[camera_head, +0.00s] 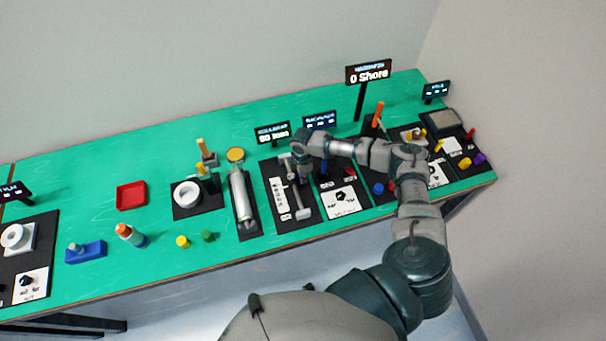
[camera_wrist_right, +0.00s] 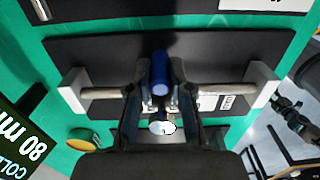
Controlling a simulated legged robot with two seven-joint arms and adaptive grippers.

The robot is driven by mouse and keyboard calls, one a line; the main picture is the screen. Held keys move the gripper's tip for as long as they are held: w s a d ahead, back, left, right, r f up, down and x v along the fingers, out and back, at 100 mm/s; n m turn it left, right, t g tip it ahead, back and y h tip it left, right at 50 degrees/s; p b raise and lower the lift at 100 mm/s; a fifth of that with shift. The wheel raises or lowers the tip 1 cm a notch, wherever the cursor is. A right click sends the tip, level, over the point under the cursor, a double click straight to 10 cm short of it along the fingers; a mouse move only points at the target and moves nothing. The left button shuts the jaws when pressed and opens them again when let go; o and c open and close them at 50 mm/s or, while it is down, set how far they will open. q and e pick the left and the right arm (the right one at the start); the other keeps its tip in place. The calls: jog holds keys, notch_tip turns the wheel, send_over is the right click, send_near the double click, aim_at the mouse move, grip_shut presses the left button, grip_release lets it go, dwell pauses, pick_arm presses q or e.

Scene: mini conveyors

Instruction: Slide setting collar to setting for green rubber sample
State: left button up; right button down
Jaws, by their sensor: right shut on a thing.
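The setting collar rig sits on a black plate (camera_wrist_right: 215,50) in the wrist view, with a rod (camera_wrist_right: 105,93) running between two white end blocks. A blue handle (camera_wrist_right: 160,75) stands at the middle of the rod. My right gripper (camera_wrist_right: 160,72) is shut on it, one finger on each side; the collar body is largely hidden by the fingers. In the head view my right gripper (camera_head: 293,168) is over the rig, beside a display reading about 80 mm (camera_head: 272,132). A green sample (camera_head: 208,236) lies at the table's front. My left gripper is not in view.
A yellow sample (camera_head: 182,242) lies left of the green one. A silver cylinder device (camera_head: 242,195) stands just left of the rig. Other stations crowd the right side under my arm. A red tray (camera_head: 131,195) lies farther left, with bare green table around it.

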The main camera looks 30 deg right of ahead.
jog(key=c, duration=1.1)
grip_release()
jog(key=shift+o, duration=0.2)
notch_tip(320, 180, up, 12)
jog(key=shift+w+f, duration=0.1)
